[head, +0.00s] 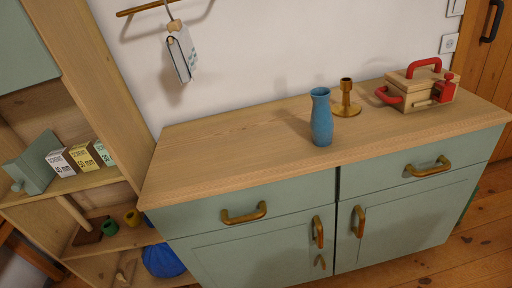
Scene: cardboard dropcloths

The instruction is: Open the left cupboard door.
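The green cupboard stands under a wooden worktop (220,140). Its left door (240,250) is below the left drawer and looks shut, flush with the front. The left door's upright brass handle (318,232) is near its right edge. A small brassy shape (320,263) shows below that handle, too small to identify. The right door (410,225) also looks shut, with its own upright brass handle (358,221) near its left edge. The lower parts of both doors are near or past the picture's bottom edge. My gripper is not in view.
A blue vase (321,118), a brass candlestick (346,98) and a wooden box with red handles (418,88) stand on the worktop. The left drawer (200,217) and right drawer (385,180) are shut. An open shelf unit (100,90) stands left. Wooden floor (480,245) shows at right.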

